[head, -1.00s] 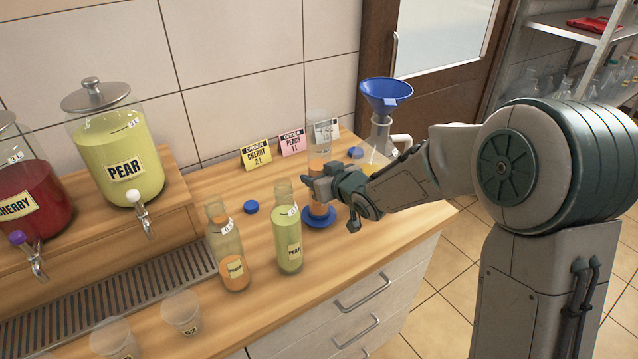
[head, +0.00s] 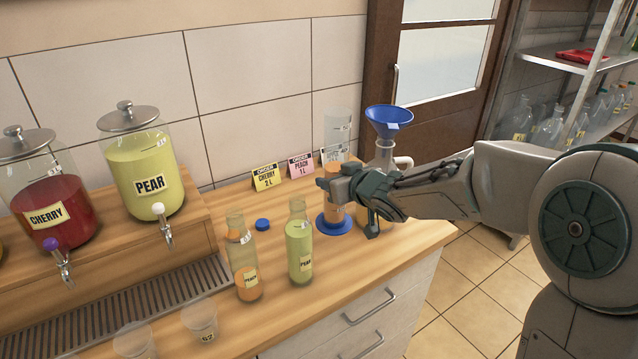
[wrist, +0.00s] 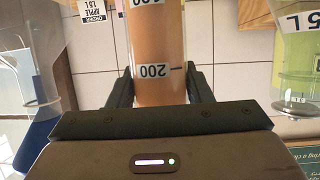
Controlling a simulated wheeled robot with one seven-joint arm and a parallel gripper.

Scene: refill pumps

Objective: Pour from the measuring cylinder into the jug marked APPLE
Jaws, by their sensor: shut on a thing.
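The measuring cylinder (head: 337,125) is clear and upright, with orange liquid and a round blue base (head: 334,224). My gripper (head: 334,187) is shut around its lower body, and the base appears slightly above the counter. In the wrist view the cylinder (wrist: 157,40) stands between my fingers (wrist: 160,88) near the 200 mark. A glass jug (head: 384,156) with a blue funnel (head: 389,120) in its mouth stands just right of and behind the cylinder. My gripper hides most of its lower part, and its name label is not visible. The funnel (wrist: 32,145) also shows in the wrist view.
A peach bottle (head: 245,275) and a pear bottle (head: 299,250) stand on the counter in front, left of the cylinder. Order cards (head: 265,177) stand behind. A blue cap (head: 262,224) lies left. Cherry (head: 50,205) and pear (head: 146,170) dispensers stand far left.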

